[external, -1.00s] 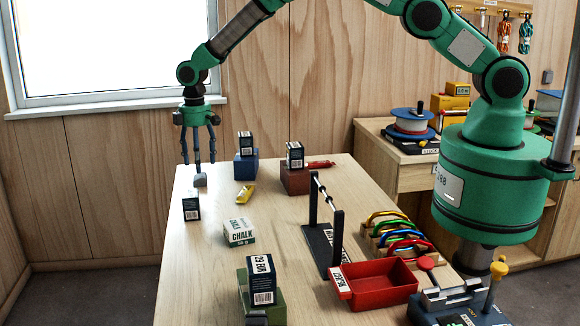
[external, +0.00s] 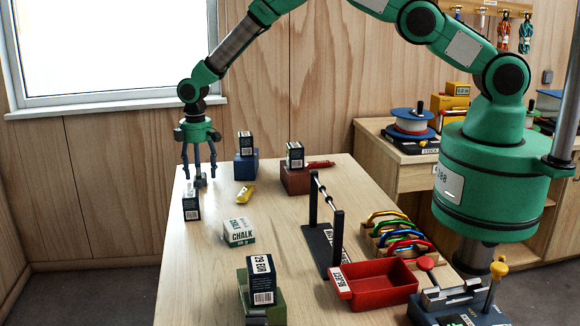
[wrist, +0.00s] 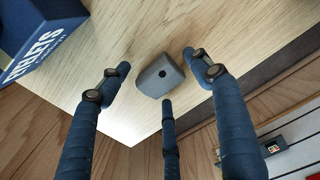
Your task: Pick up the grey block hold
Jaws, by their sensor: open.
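The grey block hold (wrist: 160,75) lies on the wooden table near its far left corner, a rounded grey block with a dark hole in its top. It also shows in the external view (external: 200,181), partly hidden by the fingers. My gripper (external: 200,174) is open and points down over the hold. In the wrist view my gripper (wrist: 155,82) has its dark blue fingers spread around the hold, with a gap on either side. I cannot tell whether the lower finger touches it.
A small dark box (external: 192,204) stands close in front of the hold. The table's edge (wrist: 230,92) runs close by the hold.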

